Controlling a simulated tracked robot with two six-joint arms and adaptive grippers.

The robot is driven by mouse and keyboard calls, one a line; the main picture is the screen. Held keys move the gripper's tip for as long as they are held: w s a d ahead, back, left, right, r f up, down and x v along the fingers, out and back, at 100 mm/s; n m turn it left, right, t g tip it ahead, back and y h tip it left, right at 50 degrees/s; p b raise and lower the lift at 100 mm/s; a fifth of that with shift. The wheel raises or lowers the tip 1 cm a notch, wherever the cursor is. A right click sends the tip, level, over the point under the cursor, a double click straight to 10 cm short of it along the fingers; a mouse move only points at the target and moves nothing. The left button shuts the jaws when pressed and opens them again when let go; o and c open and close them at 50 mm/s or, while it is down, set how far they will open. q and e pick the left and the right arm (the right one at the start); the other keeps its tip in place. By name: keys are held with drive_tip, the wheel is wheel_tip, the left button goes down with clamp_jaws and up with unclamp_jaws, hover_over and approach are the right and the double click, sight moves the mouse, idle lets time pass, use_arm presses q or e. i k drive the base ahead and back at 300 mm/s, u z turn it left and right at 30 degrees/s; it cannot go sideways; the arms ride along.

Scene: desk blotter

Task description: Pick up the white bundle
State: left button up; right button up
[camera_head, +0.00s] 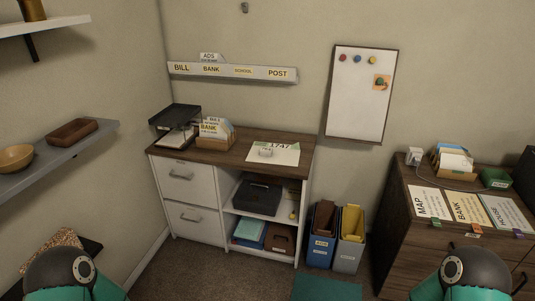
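A small white block-like thing (265,152), which may be the white bundle, lies on the white sheet marked 1747 (288,158) on top of the wooden cabinet (237,160). Another small white thing (414,156) stands at the back left of the dresser on the right. It is too small to tell which of the two is a bundle. Only dark, rounded joints and green parts of my arms show at the bottom left and bottom right corners. Neither gripper is in view, and nothing of mine is near the white things.
A card box (216,136) and a black tray (176,119) stand left of the sheet. Blue and grey bins (349,240) stand between cabinet and dresser (395,226). Shelves (90,139) line the left wall. Carpet lies open before the cabinet.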

sight(266, 152)
drive_tip(key=z, duration=0.05)
drive_tip(key=k, duration=0.55)
drive_tip(key=u, duration=0.4)
drive_tip(key=i, duration=2.2)
drive_tip(key=z, duration=0.8)
drive_tip(key=i, duration=0.6)
drive_tip(key=z, duration=0.4)
drive_tip(key=k, duration=0.9)
drive_tip(key=z, duration=0.15)
drive_tip(key=i, duration=0.35)
